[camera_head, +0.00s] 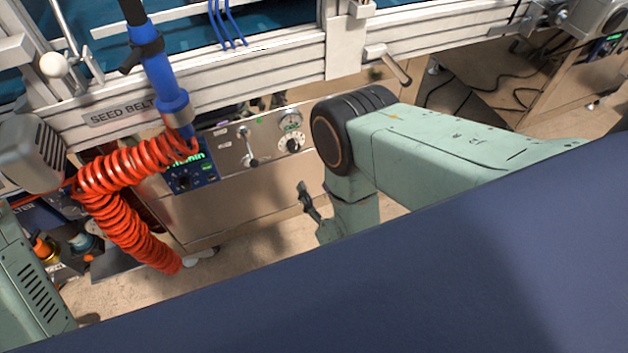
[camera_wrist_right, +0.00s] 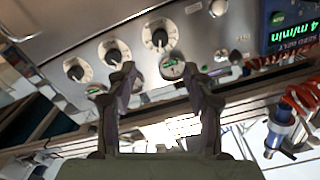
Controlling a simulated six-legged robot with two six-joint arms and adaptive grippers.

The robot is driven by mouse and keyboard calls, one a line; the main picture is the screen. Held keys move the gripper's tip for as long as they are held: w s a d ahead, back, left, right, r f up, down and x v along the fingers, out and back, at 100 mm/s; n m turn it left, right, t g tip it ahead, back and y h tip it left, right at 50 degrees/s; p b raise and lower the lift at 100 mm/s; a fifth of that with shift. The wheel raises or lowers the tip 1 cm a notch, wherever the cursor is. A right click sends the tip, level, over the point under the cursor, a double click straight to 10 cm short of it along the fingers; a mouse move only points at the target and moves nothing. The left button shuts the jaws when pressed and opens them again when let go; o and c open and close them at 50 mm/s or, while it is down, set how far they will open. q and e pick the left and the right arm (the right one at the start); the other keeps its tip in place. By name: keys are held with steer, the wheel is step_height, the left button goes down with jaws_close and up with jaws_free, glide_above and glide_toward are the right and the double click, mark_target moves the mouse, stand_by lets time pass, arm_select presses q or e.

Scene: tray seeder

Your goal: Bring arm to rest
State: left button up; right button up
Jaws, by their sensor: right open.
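My right arm (camera_head: 430,140) reaches in from the right in the head view, pale green with a black round joint. It bends down at that joint, and the wrist hangs in front of the machine's control panel (camera_head: 235,150). My right gripper (camera_head: 309,203) is partly hidden behind the wrist and the dark blue surface. In the right wrist view my right gripper (camera_wrist_right: 163,78) shows two dark fingers spread apart with nothing between them. Panel dials (camera_wrist_right: 117,52) lie beyond the fingertips; contact cannot be made out. My left gripper is not in view.
A coiled orange hose (camera_head: 125,195) and a blue pipe (camera_head: 158,62) hang on the left. The seeder's metal rail (camera_head: 260,65) runs across the top, with a lever handle (camera_head: 395,66) sticking out. A dark blue surface (camera_head: 430,270) fills the lower right. Bare floor (camera_head: 255,240) shows below the panel.

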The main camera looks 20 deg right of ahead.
steer(key=s+d+n+g+p, duration=0.2)
steer(key=s+d+g+p, duration=0.3)
steer(key=s+g, duration=0.45)
steer(key=s+r+g+p, duration=0.1)
steer(key=s+r+g, duration=0.2)
steer(key=s, duration=0.5)
steer(key=s+r+n+g+p, duration=0.1)
steer(key=s+r+g, duration=0.3)
steer(key=s, duration=0.4)
steer(key=shift+s+d+n+g+h+p, duration=0.15)
steer(key=shift+d+n+g+h+p, duration=0.2)
steer(key=shift+g+p, duration=0.35)
steer(key=shift+d+f, duration=0.1)
